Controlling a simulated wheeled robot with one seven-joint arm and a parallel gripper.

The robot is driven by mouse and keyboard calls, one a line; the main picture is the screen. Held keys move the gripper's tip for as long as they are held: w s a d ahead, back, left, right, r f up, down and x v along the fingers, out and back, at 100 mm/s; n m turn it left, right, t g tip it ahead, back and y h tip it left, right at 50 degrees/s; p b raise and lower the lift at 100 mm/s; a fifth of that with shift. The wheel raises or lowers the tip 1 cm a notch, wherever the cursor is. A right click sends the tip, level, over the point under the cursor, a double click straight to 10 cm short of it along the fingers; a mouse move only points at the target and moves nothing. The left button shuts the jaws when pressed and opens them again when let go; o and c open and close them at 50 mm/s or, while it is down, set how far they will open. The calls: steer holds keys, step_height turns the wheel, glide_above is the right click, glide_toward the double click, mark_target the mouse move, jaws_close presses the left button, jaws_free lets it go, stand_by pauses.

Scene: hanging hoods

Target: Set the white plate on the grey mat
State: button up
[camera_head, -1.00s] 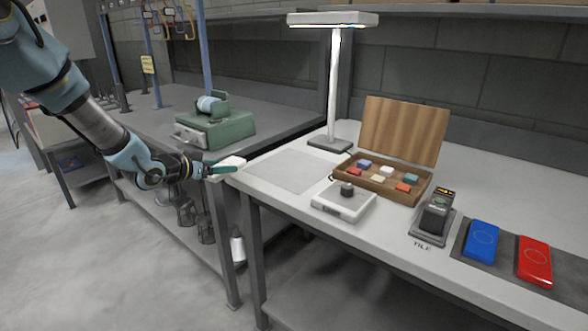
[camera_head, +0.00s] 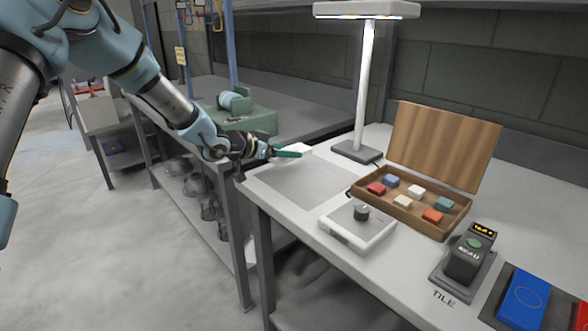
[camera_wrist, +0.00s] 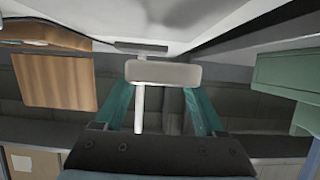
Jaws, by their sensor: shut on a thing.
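The white plate (camera_head: 297,147) is a small pale slab held at the tips of my gripper (camera_head: 290,153). It sits above the far left edge of the grey mat (camera_head: 305,181), apparently raised off it; the exact height is hard to tell. In the wrist view the plate (camera_wrist: 165,73) spans between the two green fingers, which are shut on it. The mat lies flat and bare at the left end of the white bench.
A lamp (camera_head: 365,90) stands just behind the mat. A white device with a knob (camera_head: 357,228) and an open wooden box (camera_head: 440,222) of coloured blocks are to the right. A green machine (camera_head: 245,120) stands on the left bench.

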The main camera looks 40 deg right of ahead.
mark_target(286, 175)
steer(key=shift+f+p, duration=0.35)
steer(key=shift+f, duration=2.35)
steer(key=o, duration=1.5)
steer(key=shift+f, duration=0.1)
steer(key=b+v, duration=0.2)
steer(key=v, duration=1)
steer(key=shift+a, duration=0.1)
